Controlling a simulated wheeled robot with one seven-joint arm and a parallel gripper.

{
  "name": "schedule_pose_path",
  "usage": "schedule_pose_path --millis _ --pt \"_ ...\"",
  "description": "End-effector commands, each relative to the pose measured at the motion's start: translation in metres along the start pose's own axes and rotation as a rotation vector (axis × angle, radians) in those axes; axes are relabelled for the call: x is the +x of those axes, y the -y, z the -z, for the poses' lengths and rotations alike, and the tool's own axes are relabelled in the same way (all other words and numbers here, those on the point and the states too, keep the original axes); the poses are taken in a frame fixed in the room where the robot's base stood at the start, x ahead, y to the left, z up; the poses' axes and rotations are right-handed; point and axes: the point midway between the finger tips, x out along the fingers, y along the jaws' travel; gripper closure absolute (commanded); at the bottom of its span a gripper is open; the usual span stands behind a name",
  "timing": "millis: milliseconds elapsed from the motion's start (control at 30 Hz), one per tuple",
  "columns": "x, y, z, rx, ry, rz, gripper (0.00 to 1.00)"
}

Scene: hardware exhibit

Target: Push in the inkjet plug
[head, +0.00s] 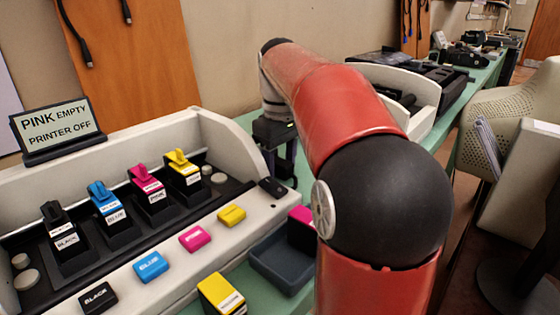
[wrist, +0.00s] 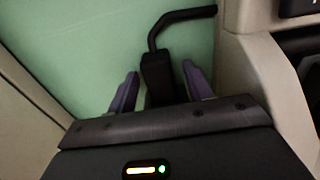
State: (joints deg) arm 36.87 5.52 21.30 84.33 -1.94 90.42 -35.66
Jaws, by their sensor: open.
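A black plug-like block (wrist: 157,78) with a bent black cable (wrist: 180,15) shows in the wrist view against the green tabletop; I take it to be the inkjet plug. My gripper (wrist: 160,72) is open, with one purple finger on each side of the block; contact cannot be told. In the head view my gripper (head: 282,165) points down in the gap behind the right end of the inkjet printer (head: 225,135), and the plug cannot be made out. Any socket is hidden.
The printer holds black, blue, pink (head: 150,195) and yellow cartridges, with coloured caps in front. A sign (head: 58,128) reads "PINK EMPTY PRINTER OFF". A dark tray (head: 280,265) sits right of the printer. Another pale machine (head: 405,85) stands beyond the gripper, so room there is narrow.

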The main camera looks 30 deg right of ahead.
Motion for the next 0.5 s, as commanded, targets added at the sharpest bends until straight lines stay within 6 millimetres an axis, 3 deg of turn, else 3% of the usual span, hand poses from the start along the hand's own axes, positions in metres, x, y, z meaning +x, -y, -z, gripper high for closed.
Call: schedule_pose_path --millis 500 --pt "-0.069 0.000 0.002 -0.002 -0.003 -0.001 0.49"
